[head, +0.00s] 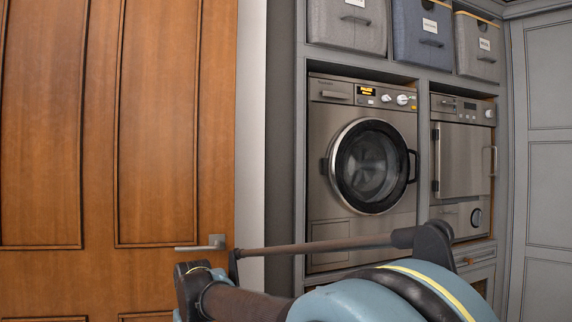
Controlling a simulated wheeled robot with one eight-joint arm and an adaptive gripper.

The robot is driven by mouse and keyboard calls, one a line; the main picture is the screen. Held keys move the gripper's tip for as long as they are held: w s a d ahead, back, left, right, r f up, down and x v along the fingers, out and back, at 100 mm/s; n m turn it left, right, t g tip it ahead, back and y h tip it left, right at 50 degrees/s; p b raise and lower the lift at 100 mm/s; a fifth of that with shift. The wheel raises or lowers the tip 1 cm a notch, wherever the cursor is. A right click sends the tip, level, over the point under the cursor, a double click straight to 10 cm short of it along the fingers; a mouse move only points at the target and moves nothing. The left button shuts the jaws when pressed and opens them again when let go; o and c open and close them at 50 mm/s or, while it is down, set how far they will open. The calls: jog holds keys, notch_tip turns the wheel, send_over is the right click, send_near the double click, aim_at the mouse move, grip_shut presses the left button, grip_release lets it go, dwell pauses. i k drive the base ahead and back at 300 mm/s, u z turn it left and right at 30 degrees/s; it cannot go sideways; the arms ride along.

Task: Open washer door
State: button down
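The washer (331,115) is a steel front-loader set in a grey cabinet, right of centre in the head view. Its round washer door (371,167) has a black ring, a silver rim and dark glass, and it looks shut. A dark curved handle (413,166) stands on the right side of the door. A hinge-like dark piece shows on the left side. Parts of my arm cross the bottom of the view, in front of and below the washer. My gripper cannot be made out in this view, and nothing is seen touching the door or handle.
A second steel appliance (461,160) with a vertical handle stands to the right of the washer. Fabric bins (346,27) sit on the shelf above. A wooden door (157,120) with a lever handle (203,243) is at the left. A grey panelled wall closes the right.

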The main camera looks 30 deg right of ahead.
aim_at(356, 202)
jog(key=u, duration=1.25)
jog(key=k, duration=2.75)
jog(key=z, duration=1.65)
jog(key=i, duration=0.95)
jog(key=z, duration=0.05)
